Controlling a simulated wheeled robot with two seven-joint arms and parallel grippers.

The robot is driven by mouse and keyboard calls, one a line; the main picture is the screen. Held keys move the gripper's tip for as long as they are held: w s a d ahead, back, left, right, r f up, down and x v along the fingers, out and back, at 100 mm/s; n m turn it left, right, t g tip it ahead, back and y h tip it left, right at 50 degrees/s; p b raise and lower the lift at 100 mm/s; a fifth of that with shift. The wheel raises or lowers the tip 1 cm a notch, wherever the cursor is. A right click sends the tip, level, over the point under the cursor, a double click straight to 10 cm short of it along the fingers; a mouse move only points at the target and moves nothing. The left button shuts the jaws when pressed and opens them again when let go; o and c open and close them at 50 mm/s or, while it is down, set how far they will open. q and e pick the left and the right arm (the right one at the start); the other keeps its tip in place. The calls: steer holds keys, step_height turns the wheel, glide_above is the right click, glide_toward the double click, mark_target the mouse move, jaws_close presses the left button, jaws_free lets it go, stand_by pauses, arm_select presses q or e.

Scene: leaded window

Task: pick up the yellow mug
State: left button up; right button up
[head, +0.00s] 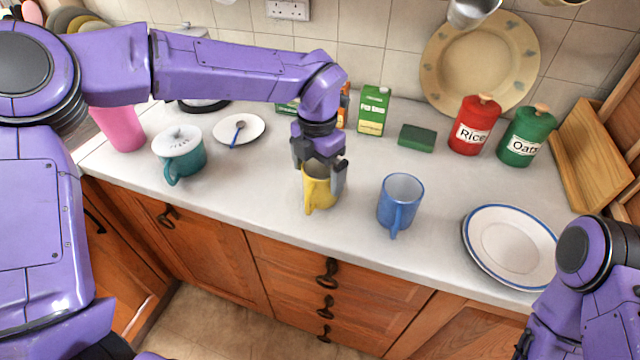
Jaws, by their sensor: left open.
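The yellow mug (317,194) stands upright on the white counter, near the middle, with its handle towards the front edge. My left gripper (320,176) is directly over it, pointing down. Its jaws are open, with a dark finger on either side of the mug's upper part. The gripper hides much of the mug's rim; I cannot tell whether the fingers touch the mug. My right arm shows at the lower right, but its gripper is out of the picture.
A blue mug (400,203) stands just right of the yellow one, and a rimmed plate (510,246) lies farther right. A lidded teal mug (180,155) is left. Behind are a green carton (374,110), sponge (417,137), and red (474,125) and green (525,136) canisters.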

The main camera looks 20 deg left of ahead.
arm_select(q)
steer(key=f, duration=0.3)
steer(key=shift+w+d+f, duration=0.1)
steer(key=shift+w+f, duration=0.05)
steer(key=shift+w, duration=0.1)
steer(key=shift+f+p, duration=0.25)
steer(key=shift+p, duration=0.05)
steer(key=shift+s, duration=0.2)
steer(key=shift+w, duration=0.1)
steer(key=c, duration=1.1)
steer(key=shift+r, duration=0.1)
